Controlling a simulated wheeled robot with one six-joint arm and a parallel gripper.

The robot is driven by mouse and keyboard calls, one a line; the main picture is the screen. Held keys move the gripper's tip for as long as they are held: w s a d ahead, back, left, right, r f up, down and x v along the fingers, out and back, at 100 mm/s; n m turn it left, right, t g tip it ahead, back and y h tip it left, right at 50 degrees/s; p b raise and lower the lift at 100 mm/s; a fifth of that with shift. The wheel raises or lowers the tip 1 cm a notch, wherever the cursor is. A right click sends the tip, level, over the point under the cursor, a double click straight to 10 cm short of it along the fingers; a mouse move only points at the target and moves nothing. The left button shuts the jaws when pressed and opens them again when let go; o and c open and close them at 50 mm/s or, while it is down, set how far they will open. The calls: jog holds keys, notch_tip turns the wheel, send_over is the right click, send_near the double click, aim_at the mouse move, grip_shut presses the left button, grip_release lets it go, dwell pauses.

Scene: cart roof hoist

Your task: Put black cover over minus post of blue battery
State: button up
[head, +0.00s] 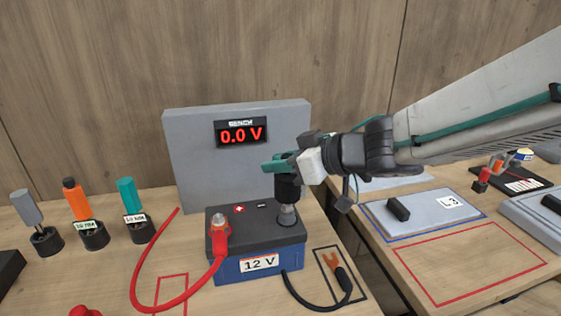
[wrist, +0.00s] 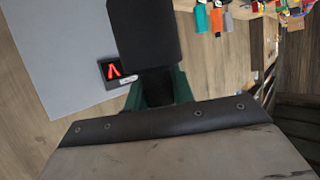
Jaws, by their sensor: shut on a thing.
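The blue battery (head: 228,272) with a dark top and a "12 V" label stands on the bench. Its grey minus post (head: 288,217) is at the right of the top. My gripper (head: 283,164), with teal fingers, is shut on the black cover (head: 288,188) above that post. The cover looks upright and lined up with the post in the head view; I cannot tell whether they touch. The post's lower part shows below it. In the wrist view a large black shape (wrist: 145,35), apparently the cover, extends beyond the teal fingers; the post is hidden there.
A red cable (head: 140,270) ends at the plus post (head: 219,222). A black cable (head: 318,306) with an orange fork end (head: 334,260) lies right of the battery. A grey panel (head: 190,150) reading 0.0 V stands behind. Several tools in holders (head: 94,236) stand left.

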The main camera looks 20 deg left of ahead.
aim_at(281, 187)
jog(key=shift+f, duration=2.9)
jog(key=o, duration=1)
jog(key=shift+o, duration=0.2)
jog(key=v, duration=0.7)
jog(key=shift+d, duration=0.35)
jog(key=shift+s+r, duration=0.1)
